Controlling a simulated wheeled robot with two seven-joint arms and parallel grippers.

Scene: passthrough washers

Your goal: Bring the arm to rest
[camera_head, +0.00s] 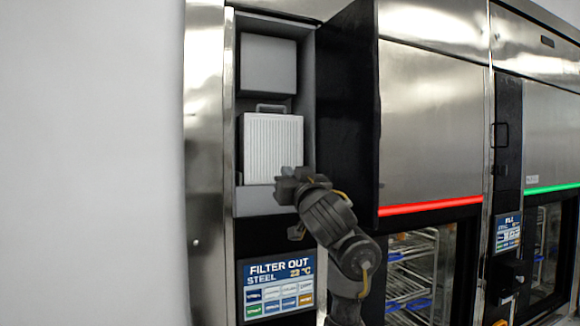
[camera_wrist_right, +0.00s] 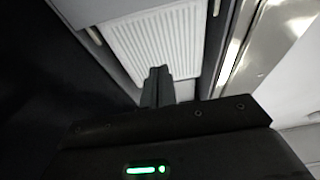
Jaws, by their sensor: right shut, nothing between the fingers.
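My right arm comes up from the bottom in the head view, and its gripper (camera_head: 288,180) is at the lower edge of an open compartment in the washer. The right gripper also shows in the right wrist view (camera_wrist_right: 158,72), with its fingers together and nothing between them. A white ribbed filter (camera_head: 272,145) with a grey handle stands in the compartment behind the gripper. The filter fills the top of the right wrist view (camera_wrist_right: 155,40). I cannot tell whether the fingertips touch it. My left gripper is not in view.
The compartment's dark door (camera_head: 347,110) stands open to the right of the arm. A display (camera_head: 279,285) below reads "FILTER OUT". A washer door with a red light strip (camera_head: 430,205) and racks is further right. A blank wall (camera_head: 90,160) is at left.

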